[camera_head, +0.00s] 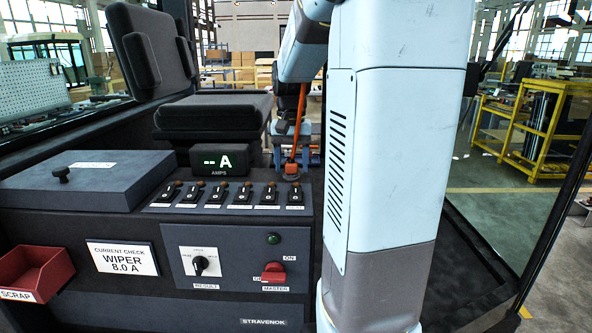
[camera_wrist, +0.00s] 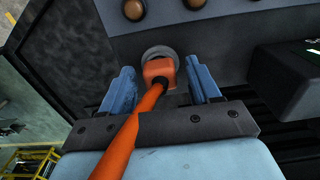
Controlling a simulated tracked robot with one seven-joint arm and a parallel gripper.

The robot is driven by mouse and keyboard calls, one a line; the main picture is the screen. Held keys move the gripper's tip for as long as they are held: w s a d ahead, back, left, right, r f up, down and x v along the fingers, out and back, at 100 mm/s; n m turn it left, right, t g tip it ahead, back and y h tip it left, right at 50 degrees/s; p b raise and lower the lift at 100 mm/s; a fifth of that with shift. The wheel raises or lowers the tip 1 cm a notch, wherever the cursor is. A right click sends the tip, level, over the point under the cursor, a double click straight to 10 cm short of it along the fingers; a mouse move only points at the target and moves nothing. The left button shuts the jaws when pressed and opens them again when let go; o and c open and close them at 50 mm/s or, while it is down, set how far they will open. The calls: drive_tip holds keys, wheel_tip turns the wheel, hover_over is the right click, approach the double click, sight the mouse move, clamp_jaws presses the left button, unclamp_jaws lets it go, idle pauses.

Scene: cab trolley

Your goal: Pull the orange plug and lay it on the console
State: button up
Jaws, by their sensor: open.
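The orange plug (camera_head: 291,168) stands at the back right of the console (camera_head: 120,222), beyond the row of switches. Its orange cable (camera_head: 298,115) rises from it toward my arm. In the wrist view the orange plug (camera_wrist: 160,68) sits at a round grey socket (camera_wrist: 157,51), with the cable running down toward the camera. My gripper (camera_wrist: 159,78) is open, with one blue finger on each side of the plug. Gaps show between both fingers and the plug. In the head view my gripper (camera_head: 293,155) is small and partly hidden behind my arm.
A row of several switches (camera_head: 235,194) lies in front of the plug, with an amps display (camera_head: 219,161) behind. A lidded box (camera_head: 85,182) covers the console's left side. A red scrap bin (camera_head: 36,272) hangs at the front left. A seat (camera_head: 212,115) stands behind.

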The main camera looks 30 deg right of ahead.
sight(291, 162)
idle(0.6)
clamp_jaws()
idle(0.4)
drive_tip(key=shift+r, duration=2.75)
drive_tip(key=shift+r, duration=0.25)
